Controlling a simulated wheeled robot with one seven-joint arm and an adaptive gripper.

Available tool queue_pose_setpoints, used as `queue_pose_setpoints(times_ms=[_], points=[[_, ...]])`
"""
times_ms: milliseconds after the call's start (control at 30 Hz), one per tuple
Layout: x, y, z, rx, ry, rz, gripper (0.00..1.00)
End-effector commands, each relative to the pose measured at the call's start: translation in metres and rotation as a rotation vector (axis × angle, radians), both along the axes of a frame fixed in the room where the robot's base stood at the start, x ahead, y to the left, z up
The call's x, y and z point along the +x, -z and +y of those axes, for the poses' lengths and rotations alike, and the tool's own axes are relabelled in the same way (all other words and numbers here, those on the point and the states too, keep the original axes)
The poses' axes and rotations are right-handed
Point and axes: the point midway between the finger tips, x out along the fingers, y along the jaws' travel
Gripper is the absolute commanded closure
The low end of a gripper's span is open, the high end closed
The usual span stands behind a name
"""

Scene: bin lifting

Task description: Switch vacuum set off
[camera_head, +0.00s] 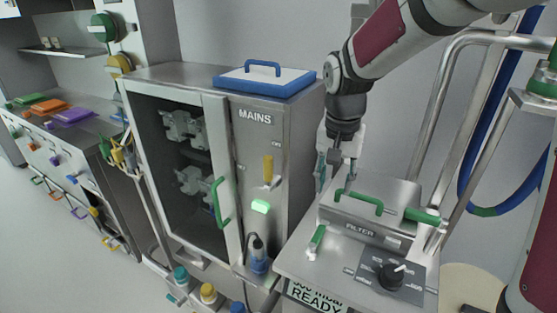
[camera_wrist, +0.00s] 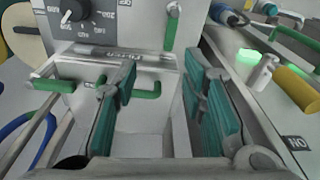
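The vacuum set (camera_head: 340,262) is a grey metal unit at the right in the head view. Its front left carries a small switch lever with a green grip (camera_head: 317,238), which also shows in the wrist view (camera_wrist: 171,30). A box marked FILTER (camera_head: 362,230) with a green handle (camera_head: 360,201) sits on top; a black dial (camera_head: 391,276) is at the front right. My gripper (camera_head: 336,178) is above and behind the FILTER box, pointing down. In the wrist view its teal fingers (camera_wrist: 158,85) are wide apart with nothing between them. The lever is beyond the fingertips.
A MAINS cabinet (camera_head: 255,117) with a yellow lever (camera_head: 268,168), a lit green button (camera_head: 261,206) and a green door handle (camera_head: 221,201) stands close on the left. A blue-lidded tray (camera_head: 264,82) lies on it. Metal pipes (camera_head: 437,105) and a blue hose (camera_head: 492,128) are on the right.

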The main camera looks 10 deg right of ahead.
Motion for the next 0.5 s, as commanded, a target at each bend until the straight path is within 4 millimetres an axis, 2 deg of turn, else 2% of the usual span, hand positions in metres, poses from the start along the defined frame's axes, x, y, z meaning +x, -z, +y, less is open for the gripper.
queue_pose_setpoints(times_ms=[33,200,333,500], points=[[0.012,0.017,0.0,0.012,0.027,0.024,0.62],[0.038,0.054,0.0,0.038,0.106,0.07,0.62],[0.046,0.068,0.001,0.049,0.136,0.085,0.62],[0.048,0.079,0.001,0.053,0.145,0.089,0.62]])
